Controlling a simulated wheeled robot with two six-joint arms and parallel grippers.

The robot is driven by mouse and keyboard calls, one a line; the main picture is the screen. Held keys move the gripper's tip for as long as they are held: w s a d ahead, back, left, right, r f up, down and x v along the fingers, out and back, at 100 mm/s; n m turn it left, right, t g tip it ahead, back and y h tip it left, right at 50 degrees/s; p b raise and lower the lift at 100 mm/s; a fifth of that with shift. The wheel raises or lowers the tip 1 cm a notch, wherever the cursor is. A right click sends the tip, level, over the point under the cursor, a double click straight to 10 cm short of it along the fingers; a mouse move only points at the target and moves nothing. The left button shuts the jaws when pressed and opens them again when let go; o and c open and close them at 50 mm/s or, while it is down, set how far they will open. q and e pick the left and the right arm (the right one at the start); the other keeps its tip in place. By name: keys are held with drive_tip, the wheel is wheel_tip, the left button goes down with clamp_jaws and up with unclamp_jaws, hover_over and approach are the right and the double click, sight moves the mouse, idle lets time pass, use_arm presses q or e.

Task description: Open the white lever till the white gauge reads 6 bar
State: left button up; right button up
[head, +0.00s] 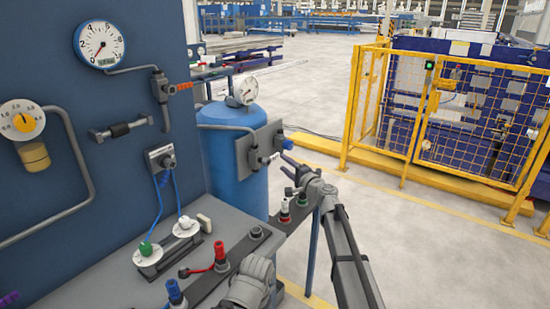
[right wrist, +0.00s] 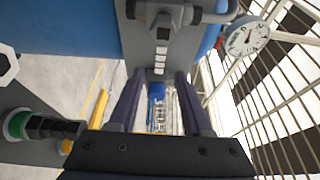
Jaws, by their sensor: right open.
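A white-faced gauge (head: 244,90) stands on the blue tank; its reading is too small to tell. It also shows in the right wrist view (right wrist: 248,38). My right gripper (head: 287,165) is open and empty, just in front of this plate. A blue handle (head: 287,144) is beyond the fingertips; in the right wrist view the blue piece (right wrist: 157,92) appears between the fingers. No lever is clearly white; a pale tab (head: 205,221) on the bench is unclear.
A blue-rimmed gauge (head: 99,44) and a yellow-centred dial (head: 22,120) are on the blue panel. Red-white and green fittings (head: 302,199) stand below my right gripper. Hoses and couplings crowd the bench (head: 110,275). A yellow fence (head: 410,110) stands beyond clear floor.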

sight(276, 157)
drive_tip(key=x, duration=0.7)
drive_tip(key=shift+w+a, duration=0.2)
clamp_jaws()
drive_tip(key=shift+s, duration=0.1)
idle(1.1)
